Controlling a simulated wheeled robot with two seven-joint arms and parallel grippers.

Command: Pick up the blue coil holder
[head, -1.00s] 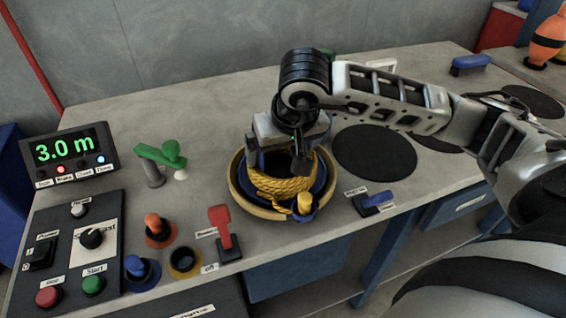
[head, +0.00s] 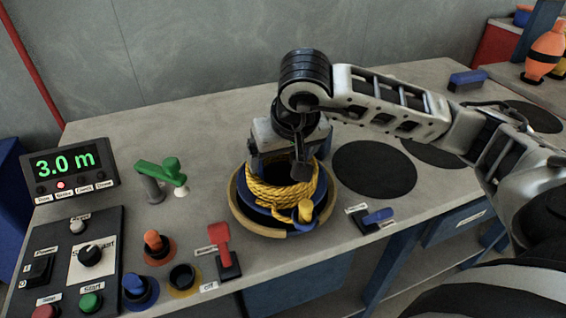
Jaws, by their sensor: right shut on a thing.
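The blue coil holder (head: 328,205) carries a wound yellow rope coil (head: 267,190) and sits over a round tan-rimmed tray (head: 240,215) on the bench. My right gripper (head: 290,165) reaches down from above and is shut on the holder. The fingertips and the exact grip are mostly hidden by the gripper body and rope. The holder looks slightly raised in the tray; whether it is fully clear of it I cannot tell. A yellow knob-like piece (head: 305,210) shows at the front of the coil. My left gripper is not in view.
A red lever (head: 222,240), a green lever (head: 165,172), a control panel (head: 70,265) and a 3.0 m display (head: 68,165) stand at left. A blue-handled switch (head: 376,216) is close right of the tray. Flat black discs (head: 375,168) lie further right.

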